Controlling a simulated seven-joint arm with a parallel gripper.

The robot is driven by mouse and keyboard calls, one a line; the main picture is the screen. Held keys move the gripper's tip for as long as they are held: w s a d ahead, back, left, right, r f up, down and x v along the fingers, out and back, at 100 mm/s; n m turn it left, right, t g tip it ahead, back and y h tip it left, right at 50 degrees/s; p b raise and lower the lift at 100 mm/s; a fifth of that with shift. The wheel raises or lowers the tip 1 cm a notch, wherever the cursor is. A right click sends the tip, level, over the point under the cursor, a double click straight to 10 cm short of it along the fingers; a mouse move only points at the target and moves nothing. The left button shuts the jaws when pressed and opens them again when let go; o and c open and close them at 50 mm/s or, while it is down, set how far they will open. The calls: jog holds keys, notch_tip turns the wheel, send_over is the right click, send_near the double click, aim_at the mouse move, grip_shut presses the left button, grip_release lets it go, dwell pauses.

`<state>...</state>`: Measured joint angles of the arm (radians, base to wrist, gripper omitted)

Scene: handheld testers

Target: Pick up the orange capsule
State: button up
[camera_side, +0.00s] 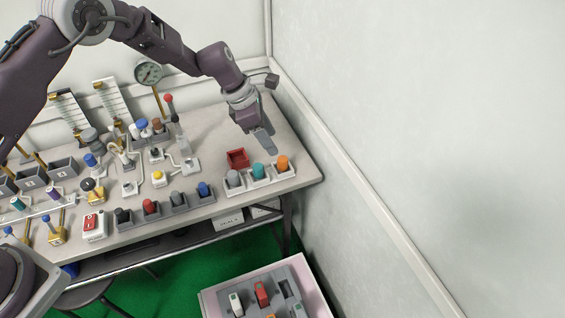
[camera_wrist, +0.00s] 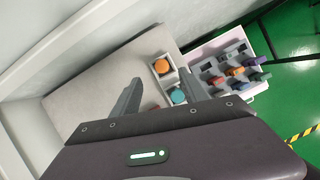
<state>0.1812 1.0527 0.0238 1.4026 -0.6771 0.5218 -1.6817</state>
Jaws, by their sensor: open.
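The orange capsule (camera_side: 282,162) stands upright in the right-hand slot of a white holder (camera_side: 259,182) near the table's right end. It also shows in the wrist view (camera_wrist: 161,66), seen from above, ahead of my gripper and between the lines of its fingers. A teal capsule (camera_side: 258,171) and a grey capsule (camera_side: 233,177) stand in the same holder to its left. My gripper (camera_side: 266,143) is above the table, up and to the left of the orange capsule and apart from it. In the wrist view its two fingers (camera_wrist: 160,88) are spread and hold nothing.
A red open box (camera_side: 237,158) sits behind the holder. Another row of capsules in grey holders (camera_side: 165,216) lies to the left. The wall (camera_side: 330,135) is close on the right. A tray of handheld testers (camera_side: 212,299) stands below the table's front edge.

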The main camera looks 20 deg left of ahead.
aim_at(283, 158)
jog(key=x, duration=0.7)
jog(key=shift+d+f, duration=0.15)
jog(key=shift+f, duration=0.2)
grip_shut()
